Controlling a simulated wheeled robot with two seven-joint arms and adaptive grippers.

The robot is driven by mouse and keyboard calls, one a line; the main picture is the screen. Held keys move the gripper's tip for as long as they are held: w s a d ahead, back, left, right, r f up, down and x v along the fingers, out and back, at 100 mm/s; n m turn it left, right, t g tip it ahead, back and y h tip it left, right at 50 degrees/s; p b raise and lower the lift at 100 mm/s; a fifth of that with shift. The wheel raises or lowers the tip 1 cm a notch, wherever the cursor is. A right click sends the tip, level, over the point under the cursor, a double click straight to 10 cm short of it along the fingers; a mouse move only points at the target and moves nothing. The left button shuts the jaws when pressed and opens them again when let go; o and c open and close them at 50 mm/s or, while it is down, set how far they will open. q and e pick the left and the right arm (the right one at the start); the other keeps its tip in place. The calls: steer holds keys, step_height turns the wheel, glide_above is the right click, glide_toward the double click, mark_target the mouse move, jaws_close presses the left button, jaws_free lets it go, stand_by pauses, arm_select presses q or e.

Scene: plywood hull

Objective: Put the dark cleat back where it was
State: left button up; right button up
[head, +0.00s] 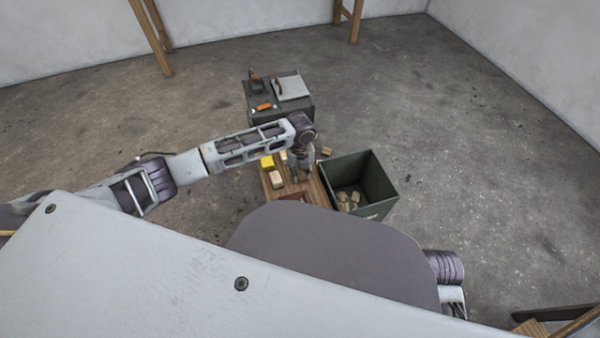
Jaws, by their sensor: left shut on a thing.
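My left gripper (300,178) points down over a small wooden-topped table (318,191), between the pale blocks and the green bin. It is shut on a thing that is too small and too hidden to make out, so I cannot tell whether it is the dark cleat. A dark reddish-brown piece (293,196) shows at the table's near part, partly cut off by my own body. My right arm shows only as a joint at the lower right; its gripper is out of view.
A yellow block (267,162) and pale wooden blocks (277,179) are on the table. A dark green bin (383,187) at its right holds several tan pieces. Behind stands a dark grey cabinet (290,116) with an orange item (264,107) and a light grey case (292,86).

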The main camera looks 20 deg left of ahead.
stand_by(0.3)
arm_select(q)
steer(key=o, duration=0.9)
steer(key=shift+f, duration=0.1)
arm_select(e)
steer(key=shift+r, duration=0.1)
arm_select(q)
steer(key=shift+r, duration=0.6)
step_height(320, 180, up, 3)
steer(key=shift+r+p, duration=0.1)
steer(key=shift+p, duration=0.65)
step_height(320, 180, up, 7)
steer(key=shift+f+p, duration=0.1)
steer(key=shift+p, duration=1)
steer(key=shift+r, duration=0.55)
arm_select(e)
steer(key=shift+s+d+f+g+h, duration=0.1)
steer(key=shift+d+f+g+h, duration=0.1)
steer(key=shift+d+f+g, duration=0.15)
steer(key=shift+s+d+f+g+h, duration=0.1)
steer(key=shift+d+g+h, duration=0.15)
steer(key=shift+d, duration=0.2)
